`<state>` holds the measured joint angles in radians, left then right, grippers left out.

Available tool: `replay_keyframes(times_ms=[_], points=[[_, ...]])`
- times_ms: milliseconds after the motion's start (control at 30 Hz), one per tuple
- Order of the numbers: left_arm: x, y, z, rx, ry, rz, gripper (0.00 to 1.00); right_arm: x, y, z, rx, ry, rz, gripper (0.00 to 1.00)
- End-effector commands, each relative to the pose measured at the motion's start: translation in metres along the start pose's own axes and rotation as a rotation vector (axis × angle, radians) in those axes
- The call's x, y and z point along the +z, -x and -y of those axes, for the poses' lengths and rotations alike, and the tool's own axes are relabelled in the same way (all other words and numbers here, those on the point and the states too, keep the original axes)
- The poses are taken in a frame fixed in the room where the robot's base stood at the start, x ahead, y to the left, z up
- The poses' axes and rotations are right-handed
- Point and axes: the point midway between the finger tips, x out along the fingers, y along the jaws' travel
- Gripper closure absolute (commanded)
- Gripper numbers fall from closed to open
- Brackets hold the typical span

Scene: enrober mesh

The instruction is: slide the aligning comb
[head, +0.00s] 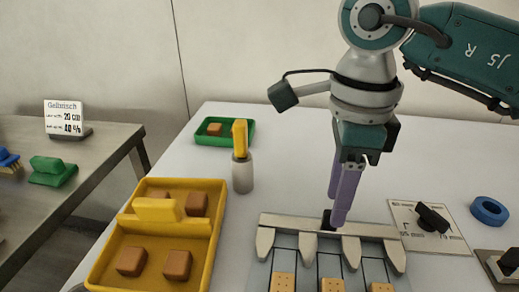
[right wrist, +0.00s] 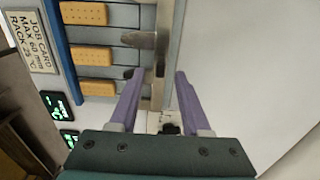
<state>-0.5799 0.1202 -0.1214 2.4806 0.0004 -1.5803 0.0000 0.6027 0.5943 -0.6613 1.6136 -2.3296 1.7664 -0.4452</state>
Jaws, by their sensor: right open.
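The aligning comb (head: 292,223) is a pale bar with several blunt teeth, lying across the near part of the white table. A black knob (head: 327,217) stands on its bar. In the right wrist view a tooth of the comb (right wrist: 140,40) reaches toward the biscuits. My right gripper (head: 338,222) points down with purple fingers, close beside the knob in the head view. Its fingers are apart in the right wrist view (right wrist: 158,75), with nothing clearly held between them. Whether the fingertips touch the knob or comb cannot be told. My left gripper is out of view.
Orange biscuits (head: 331,285) lie in lanes before the comb. A yellow tray (head: 104,255) with brown blocks and a green tray (head: 240,141) stand left. A dial plate (head: 450,242) and blue ring (head: 489,210) lie right. A yellow-handled tool stands in a grey holder (head: 242,176).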

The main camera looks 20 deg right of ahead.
Motion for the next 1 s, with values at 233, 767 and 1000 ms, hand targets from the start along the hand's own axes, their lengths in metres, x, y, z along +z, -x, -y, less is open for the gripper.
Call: replay_keyframes(times_ms=[233,767,1000], points=[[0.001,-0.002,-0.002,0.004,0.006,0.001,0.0,0.0,-0.029,0.0,0.001,0.001,0.0,0.53],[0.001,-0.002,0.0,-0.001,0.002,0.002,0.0,0.0,-0.032,0.0,-0.001,0.003,0.001,0.77],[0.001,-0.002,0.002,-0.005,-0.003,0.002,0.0,0.0,-0.032,0.0,-0.001,0.003,0.0,1.0]])
